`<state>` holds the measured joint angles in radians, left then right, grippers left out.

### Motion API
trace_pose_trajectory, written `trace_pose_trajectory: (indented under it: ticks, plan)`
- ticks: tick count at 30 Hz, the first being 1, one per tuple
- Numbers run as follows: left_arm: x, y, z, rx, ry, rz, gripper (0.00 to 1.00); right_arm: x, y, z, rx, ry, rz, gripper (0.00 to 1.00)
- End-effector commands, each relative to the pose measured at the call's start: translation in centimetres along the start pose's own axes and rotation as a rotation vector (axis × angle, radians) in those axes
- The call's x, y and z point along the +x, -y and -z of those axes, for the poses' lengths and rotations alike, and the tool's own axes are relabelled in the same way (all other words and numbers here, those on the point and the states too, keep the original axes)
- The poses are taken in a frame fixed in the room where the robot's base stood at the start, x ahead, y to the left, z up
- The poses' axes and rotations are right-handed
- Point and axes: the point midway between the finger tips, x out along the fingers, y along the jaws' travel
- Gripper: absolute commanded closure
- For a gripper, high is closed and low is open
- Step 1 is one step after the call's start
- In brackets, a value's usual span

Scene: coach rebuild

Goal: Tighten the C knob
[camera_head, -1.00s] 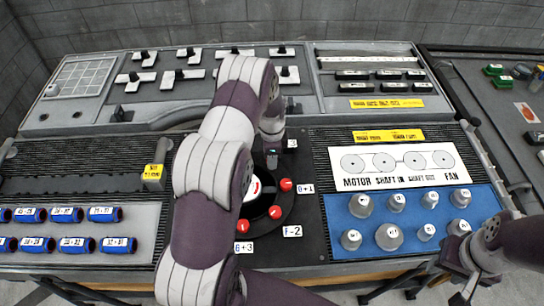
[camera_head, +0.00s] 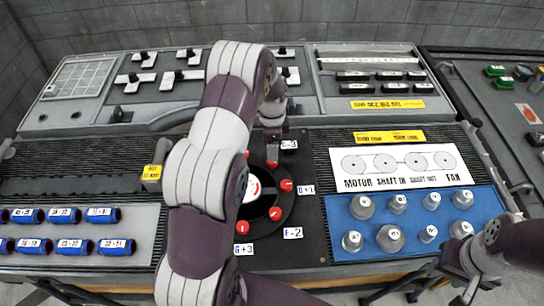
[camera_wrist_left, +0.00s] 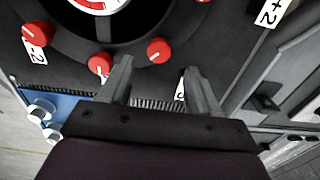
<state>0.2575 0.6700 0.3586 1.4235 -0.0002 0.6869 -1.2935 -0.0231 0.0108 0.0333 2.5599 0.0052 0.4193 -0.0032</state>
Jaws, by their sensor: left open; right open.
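The red C knob (camera_head: 272,164) sits at the far right edge of the round black dial plate (camera_head: 258,208), beside the label C-3 (camera_head: 289,145). It also shows in the left wrist view (camera_wrist_left: 160,50), just beyond the gap between the fingertips. My left gripper (camera_wrist_left: 157,68) is open and empty, and the right finger partly covers the C label there. In the head view the left gripper (camera_head: 273,133) is just beyond the knob, and my left arm covers the left of the dial. My right gripper (camera_head: 468,291) is open and empty at the bottom right.
Other red knobs stand around the dial: D (camera_head: 287,185), F (camera_head: 275,213) and G (camera_head: 242,226). A blue tray (camera_head: 375,240) with several grey pegs lies to the right. Blue cylinders (camera_head: 70,216) lie at left. Black switches stand on the back panel.

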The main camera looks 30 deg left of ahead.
Motion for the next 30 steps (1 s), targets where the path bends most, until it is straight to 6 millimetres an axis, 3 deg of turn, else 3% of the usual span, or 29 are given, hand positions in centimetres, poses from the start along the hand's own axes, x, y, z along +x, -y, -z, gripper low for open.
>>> trace_pose_trajectory:
  ticks: [6, 10, 26, 30]
  plan:
    - [-5.0, 0.1, 0.0, 0.000, -0.001, 0.003, 0.38, 1.1, 0.0, -0.1, 0.000, 0.000, 0.000, 0.57]
    - [-6.5, 0.0, 0.0, 0.000, 0.000, 0.001, 0.38, 1.2, 0.0, -0.1, 0.000, 0.000, 0.000, 0.57]
    - [-6.9, 0.0, 0.0, -0.005, 0.000, 0.000, 0.38, 1.2, 0.0, -0.1, 0.000, 0.000, 0.000, 0.57]
    - [-6.6, 0.3, 0.1, -0.185, -0.009, 0.023, 0.38, 1.2, 0.0, -0.1, 0.000, 0.000, 0.000, 0.57]
